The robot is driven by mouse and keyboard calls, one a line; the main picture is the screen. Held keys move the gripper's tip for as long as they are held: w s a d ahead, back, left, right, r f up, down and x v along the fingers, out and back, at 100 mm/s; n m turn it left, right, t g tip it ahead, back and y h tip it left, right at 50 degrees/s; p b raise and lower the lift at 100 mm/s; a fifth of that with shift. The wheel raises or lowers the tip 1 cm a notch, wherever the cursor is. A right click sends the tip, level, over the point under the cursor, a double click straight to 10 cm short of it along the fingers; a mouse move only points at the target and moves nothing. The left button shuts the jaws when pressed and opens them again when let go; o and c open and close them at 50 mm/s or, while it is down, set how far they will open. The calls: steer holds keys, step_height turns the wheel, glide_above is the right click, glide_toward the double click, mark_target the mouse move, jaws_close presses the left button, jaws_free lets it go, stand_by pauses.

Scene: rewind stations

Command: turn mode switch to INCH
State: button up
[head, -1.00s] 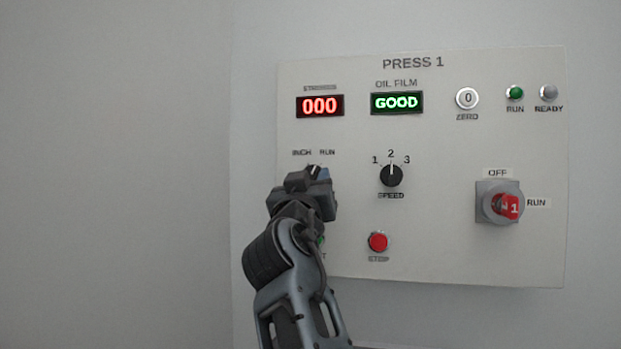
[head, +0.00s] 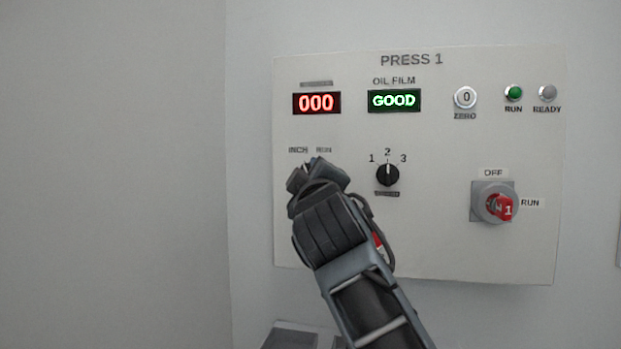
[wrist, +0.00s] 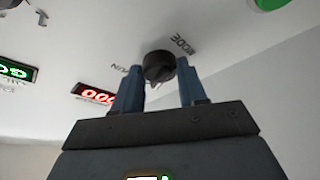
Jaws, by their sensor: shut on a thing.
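The mode switch, a round black knob (wrist: 158,66) with a white pointer, sits between my gripper's two fingers in the wrist view. My gripper (wrist: 160,72) is shut on it. The pointer is turned away from the RUN label (wrist: 120,69), to the side where INCH lies; INCH is hidden in that view. In the head view my gripper (head: 318,176) is at the panel just below the INCH label (head: 298,150) and the RUN label (head: 324,150), and mostly covers the knob. The MODE label (wrist: 183,44) shows beside the knob in the wrist view.
The PRESS 1 panel (head: 430,240) also bears a speed knob (head: 387,174) at 2, right of my gripper, and a red rotary switch (head: 500,207). The displays read 000 (head: 316,103) and GOOD (head: 394,100). The red stop button (head: 377,241) is mostly behind my arm.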

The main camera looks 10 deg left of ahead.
steer(key=shift+n, duration=0.7)
steer(key=shift+n+g, duration=0.3)
steer(key=shift+g, duration=0.1)
steer(key=o, duration=1.1)
steer(key=shift+c, duration=0.2)
steer(key=shift+s, duration=0.1)
steer(key=b+v, duration=0.2)
steer(key=v, duration=0.5)
steer(key=shift+s+d, duration=0.2)
steer(key=shift+s, duration=0.05)
steer(key=shift+f, duration=0.15)
